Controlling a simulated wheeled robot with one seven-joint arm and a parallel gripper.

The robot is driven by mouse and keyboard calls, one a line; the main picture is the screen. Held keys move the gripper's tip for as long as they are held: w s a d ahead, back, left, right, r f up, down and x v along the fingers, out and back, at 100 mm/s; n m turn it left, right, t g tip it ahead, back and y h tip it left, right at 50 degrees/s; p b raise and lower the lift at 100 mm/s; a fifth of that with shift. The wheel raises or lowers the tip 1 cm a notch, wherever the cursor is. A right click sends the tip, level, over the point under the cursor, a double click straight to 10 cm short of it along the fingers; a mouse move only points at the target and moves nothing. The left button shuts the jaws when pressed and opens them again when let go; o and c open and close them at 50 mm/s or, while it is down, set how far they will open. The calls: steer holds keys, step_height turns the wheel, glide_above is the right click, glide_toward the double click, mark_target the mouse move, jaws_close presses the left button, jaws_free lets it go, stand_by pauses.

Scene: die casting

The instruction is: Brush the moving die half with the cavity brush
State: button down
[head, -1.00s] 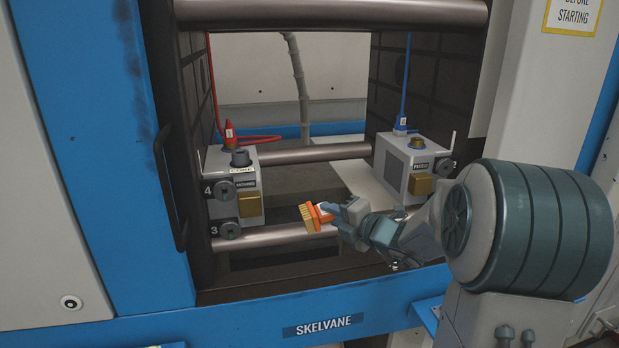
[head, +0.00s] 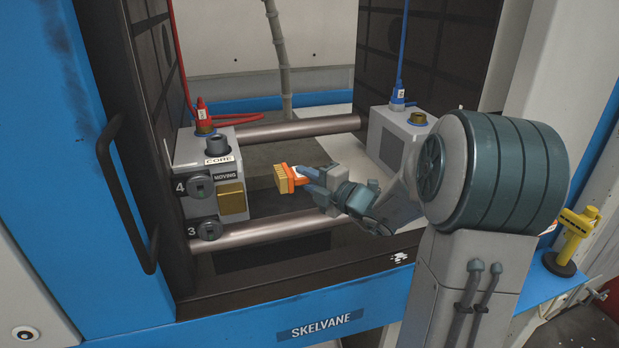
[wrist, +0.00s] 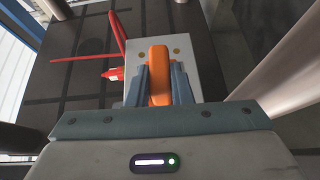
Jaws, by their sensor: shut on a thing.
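The moving die half (head: 205,178) is a light grey block on the left, labelled CORE and MOVING, with a brass-coloured block on its front corner. The cavity brush has an orange body and yellow bristles (head: 282,178). My gripper (head: 307,178) is shut on the brush and holds it in the open bay, bristles pointing left toward the moving die half, with a visible gap between. In the wrist view the orange brush handle (wrist: 158,75) sits between my fingers, with the grey die half (wrist: 190,62) beyond it. The bristles are hidden there.
Tie bars (head: 290,130) cross the bay behind and below the brush. The other die half (head: 388,140) stands at the right, partly behind my arm. A red hose (head: 202,112) joins the moving half's top. A black door handle (head: 122,190) is at left; a yellow object (head: 576,238) stands right.

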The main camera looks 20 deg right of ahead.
mark_target(281, 184)
steer(key=shift+s+a, duration=0.1)
steer(key=shift+a, duration=2.55)
steer(key=shift+a+b, duration=0.3)
steer(key=shift+a, duration=0.75)
steer(key=shift+w+d+p, duration=0.1)
steer(key=shift+w+p, duration=0.35)
steer(key=shift+w, duration=1.55)
steer(key=shift+s+r+p, duration=0.15)
steer(key=shift+s+p, duration=1.2)
steer(key=shift+s, duration=0.7)
steer(key=shift+r+p, duration=0.25)
steer(key=shift+p, duration=0.2)
steer(key=w+p, duration=0.2)
steer(key=w, duration=0.5)
steer(key=shift+w, duration=0.3)
